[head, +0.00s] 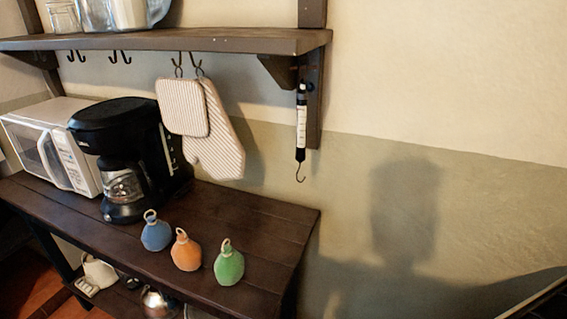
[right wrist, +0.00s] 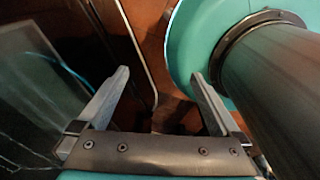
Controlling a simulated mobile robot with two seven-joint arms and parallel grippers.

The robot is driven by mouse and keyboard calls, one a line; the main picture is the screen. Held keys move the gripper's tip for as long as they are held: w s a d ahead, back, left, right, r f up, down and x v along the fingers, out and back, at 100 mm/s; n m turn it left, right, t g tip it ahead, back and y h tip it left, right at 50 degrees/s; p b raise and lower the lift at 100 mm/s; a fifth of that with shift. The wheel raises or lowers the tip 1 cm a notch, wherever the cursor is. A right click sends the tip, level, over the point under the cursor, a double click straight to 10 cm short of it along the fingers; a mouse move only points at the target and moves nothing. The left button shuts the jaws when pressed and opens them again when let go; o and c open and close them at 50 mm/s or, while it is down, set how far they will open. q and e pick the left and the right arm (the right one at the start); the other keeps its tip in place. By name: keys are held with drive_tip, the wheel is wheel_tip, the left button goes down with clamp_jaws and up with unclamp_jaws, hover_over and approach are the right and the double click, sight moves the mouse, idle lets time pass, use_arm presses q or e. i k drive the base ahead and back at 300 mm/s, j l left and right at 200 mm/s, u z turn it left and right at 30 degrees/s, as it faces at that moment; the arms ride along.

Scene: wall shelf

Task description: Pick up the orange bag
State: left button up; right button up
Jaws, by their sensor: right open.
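The orange bag (head: 186,254) stands on the dark wooden table with a pale loop at its top. A blue bag (head: 156,235) is to its left and a green bag (head: 229,266) to its right, each with a similar loop. The three bags are apart from one another. My right gripper (right wrist: 162,85) shows in the right wrist view with its two fingers spread and nothing between them. It is away from the bags, which do not show in that view. My left gripper is in neither view.
The dark table (head: 260,215) also carries a black coffee maker (head: 120,150) and a white microwave (head: 50,145). Above, oven mitts (head: 215,145) and a hanging scale (head: 301,125) hang from the wall shelf (head: 230,40). The table's right end is clear.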

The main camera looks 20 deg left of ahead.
sight(187, 254)
drive_tip(key=k+j+u, duration=0.15)
drive_tip(key=j+u, duration=0.25)
drive_tip(key=k+j+u, duration=0.15)
drive_tip(key=j+u, duration=0.25)
drive_tip(key=l, duration=0.15)
